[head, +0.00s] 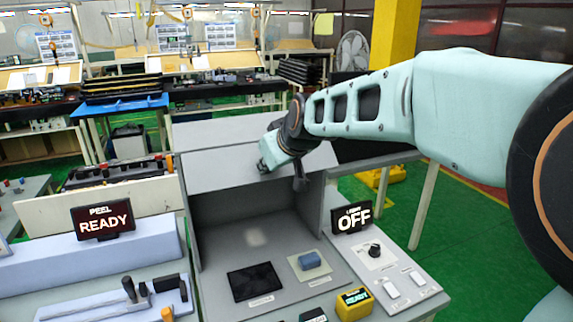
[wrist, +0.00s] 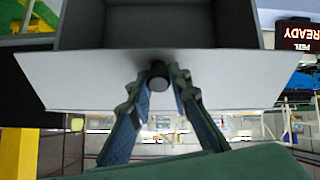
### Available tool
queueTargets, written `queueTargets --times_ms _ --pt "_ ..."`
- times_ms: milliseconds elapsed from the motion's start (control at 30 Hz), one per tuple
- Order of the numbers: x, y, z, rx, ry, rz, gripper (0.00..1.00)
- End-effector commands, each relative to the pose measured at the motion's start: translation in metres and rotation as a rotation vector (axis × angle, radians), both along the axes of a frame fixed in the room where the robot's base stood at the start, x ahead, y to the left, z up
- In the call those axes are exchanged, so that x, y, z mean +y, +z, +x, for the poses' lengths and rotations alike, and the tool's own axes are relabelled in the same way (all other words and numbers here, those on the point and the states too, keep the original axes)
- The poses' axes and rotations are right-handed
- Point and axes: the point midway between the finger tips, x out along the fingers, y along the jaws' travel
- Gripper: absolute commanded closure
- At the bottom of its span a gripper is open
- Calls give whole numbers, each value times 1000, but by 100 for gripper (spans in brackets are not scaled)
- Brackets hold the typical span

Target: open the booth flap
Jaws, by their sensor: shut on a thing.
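The booth flap (head: 215,171) is a plain grey panel along the top front of the grey booth (head: 185,225). It stands raised and tilted, with the booth's front opening clear below it. My gripper (head: 268,164) is at the flap's right half in the head view. In the wrist view the pale flap (wrist: 80,82) spans the picture, and my gripper's two fingers (wrist: 155,88) close around a dark round knob (wrist: 157,70) on it. In the head view my gripper hides the knob's grip.
Inside the booth are a black pad (head: 255,282) and a blue block (head: 310,260) on a pale plate. A READY peel display (head: 103,219) stands left.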

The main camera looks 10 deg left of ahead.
Motion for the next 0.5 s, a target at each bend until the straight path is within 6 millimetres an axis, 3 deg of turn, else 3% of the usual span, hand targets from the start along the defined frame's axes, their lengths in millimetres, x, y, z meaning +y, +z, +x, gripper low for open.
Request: queueTargets --times_ms 33,500 --pt "0 15 5 -26 -4 9 100" --pt "-7 21 5 -5 -4 -3 100"
